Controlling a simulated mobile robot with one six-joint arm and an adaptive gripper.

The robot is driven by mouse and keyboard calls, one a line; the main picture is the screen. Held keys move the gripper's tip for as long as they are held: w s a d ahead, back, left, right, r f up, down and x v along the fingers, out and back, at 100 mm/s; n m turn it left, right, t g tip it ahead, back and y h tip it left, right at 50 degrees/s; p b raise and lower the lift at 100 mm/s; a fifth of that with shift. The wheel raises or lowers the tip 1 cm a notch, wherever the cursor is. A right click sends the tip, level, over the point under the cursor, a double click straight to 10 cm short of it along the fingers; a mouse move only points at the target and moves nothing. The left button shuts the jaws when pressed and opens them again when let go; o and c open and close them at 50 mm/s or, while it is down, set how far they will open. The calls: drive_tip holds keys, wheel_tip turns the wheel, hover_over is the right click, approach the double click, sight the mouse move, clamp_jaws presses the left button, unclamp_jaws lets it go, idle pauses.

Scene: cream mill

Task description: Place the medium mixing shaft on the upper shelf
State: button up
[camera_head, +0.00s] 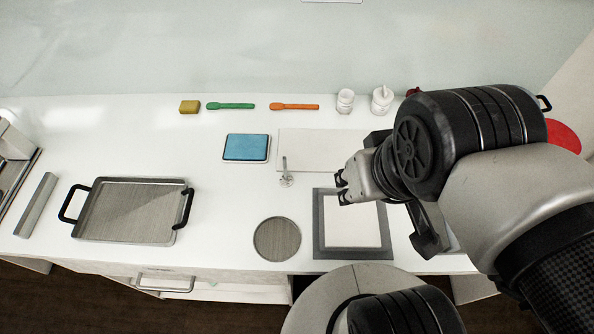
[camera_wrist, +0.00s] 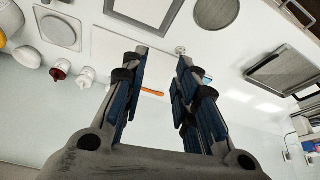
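A small metal mixing shaft (camera_head: 286,173) with a disc-like end stands or lies on the white counter, at the front edge of a pale board; I cannot tell its size class. It also shows small in the wrist view (camera_wrist: 181,50), beyond the gap between my fingertips. My gripper (camera_head: 342,188) is to the right of the shaft, above the grey-framed white mat, and apart from the shaft. In the wrist view my gripper (camera_wrist: 165,60) has its fingers spread with nothing between them. No upper shelf is clearly in view.
White jars (camera_head: 345,101) and spatulas (camera_head: 230,106) line the back wall. A handled tray (camera_head: 130,210) is left; clear counter lies between.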

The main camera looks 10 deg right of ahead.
drive_tip(key=w+a+f+n+g+h+b, duration=0.1)
drive_tip(key=w+a+f+n+h, duration=0.2)
drive_tip(key=f+n+h, duration=0.4)
drive_tip(key=w+a+f+n+g+h, duration=0.25)
drive_tip(key=f+n+h, duration=0.25)
drive_tip(key=f+n, duration=0.25)
drive_tip(key=a+f+n+t, duration=0.3)
drive_tip(key=a+n+t, duration=0.1)
drive_tip(key=n, duration=0.1)
drive_tip(key=w+a+f+n+t+y, duration=0.1)
drive_tip(key=a+f+n+t, duration=0.3)
drive_tip(key=t, duration=0.1)
drive_tip(key=w+a+f+n+t+y, duration=0.1)
drive_tip(key=a+f+n+t, duration=0.2)
drive_tip(key=a+n+t, duration=0.2)
drive_tip(key=shift+a+f+n+b, duration=0.1)
drive_tip(key=shift+f+n+b, duration=0.2)
drive_tip(key=shift+f+n, duration=0.1)
drive_tip(key=b, duration=0.2)
hover_over(286, 180)
drive_tip(key=v, duration=0.5)
drive_tip(key=shift+a+f, duration=0.1)
drive_tip(key=shift+a, duration=0.15)
drive_tip(key=shift+r+b+x, duration=0.15)
drive_tip(key=shift+b+x, duration=0.15)
drive_tip(key=shift+x, duration=1.2)
drive_tip(key=shift+r+b+x, duration=0.15)
drive_tip(key=shift+b+x, duration=0.15)
drive_tip(key=shift+x, duration=1.15)
drive_tip(key=shift+s, duration=0.1)
